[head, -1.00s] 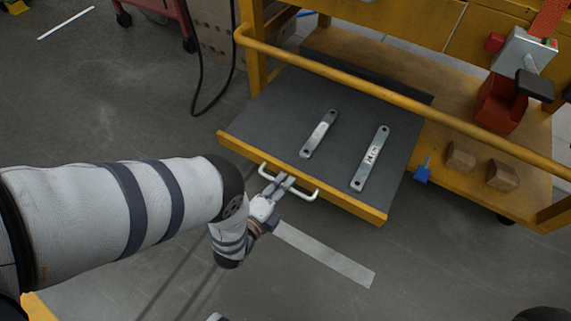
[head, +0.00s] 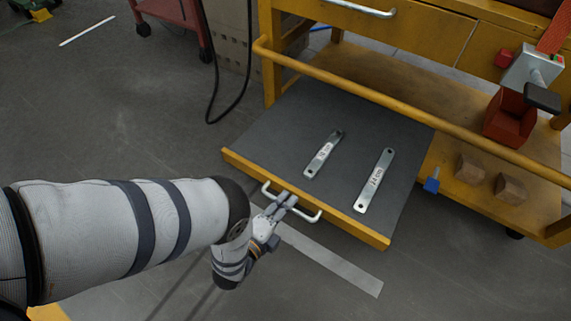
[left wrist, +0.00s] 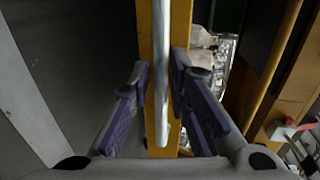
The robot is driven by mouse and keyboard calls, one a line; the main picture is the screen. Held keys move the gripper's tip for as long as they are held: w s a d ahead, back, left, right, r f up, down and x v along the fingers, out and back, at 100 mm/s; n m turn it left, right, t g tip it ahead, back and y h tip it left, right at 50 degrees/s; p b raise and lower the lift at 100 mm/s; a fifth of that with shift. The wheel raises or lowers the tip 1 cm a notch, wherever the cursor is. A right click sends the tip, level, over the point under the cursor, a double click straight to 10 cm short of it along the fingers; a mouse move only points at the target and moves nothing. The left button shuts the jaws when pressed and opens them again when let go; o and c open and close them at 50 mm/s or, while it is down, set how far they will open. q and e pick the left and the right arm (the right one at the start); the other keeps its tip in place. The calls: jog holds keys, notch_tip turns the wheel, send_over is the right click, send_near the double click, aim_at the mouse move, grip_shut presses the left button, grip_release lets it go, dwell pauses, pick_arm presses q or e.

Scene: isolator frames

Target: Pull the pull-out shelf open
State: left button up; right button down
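The pull-out shelf (head: 265,125) has a dark grey top and a yellow front edge (head: 350,226). It stands well out from the yellow cart, past the rail. A pale bar handle (head: 310,216) is fixed to its front. My left gripper (head: 283,199) is at the middle of this handle, its fingers close together around the bar. In the left wrist view the handle (left wrist: 162,90) runs between the two purple-padded fingers, with the yellow front behind it. Finger contact is partly hidden. My right gripper is not in view.
Two labelled metal bars (head: 324,154) (head: 375,180) lie on the shelf. A yellow rail (head: 400,104) crosses above it. Wooden blocks (head: 470,168) and a red bin (head: 508,117) are on the cart at right. The floor before the shelf is clear apart from a pale strip (head: 335,264).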

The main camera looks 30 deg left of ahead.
pick_arm(q)
jog(key=s+r, duration=0.2)
jog(key=s, duration=0.9)
jog(key=shift+s+a+r, duration=0.15)
jog(key=shift+s+r, duration=0.05)
jog(key=shift+s, duration=0.2)
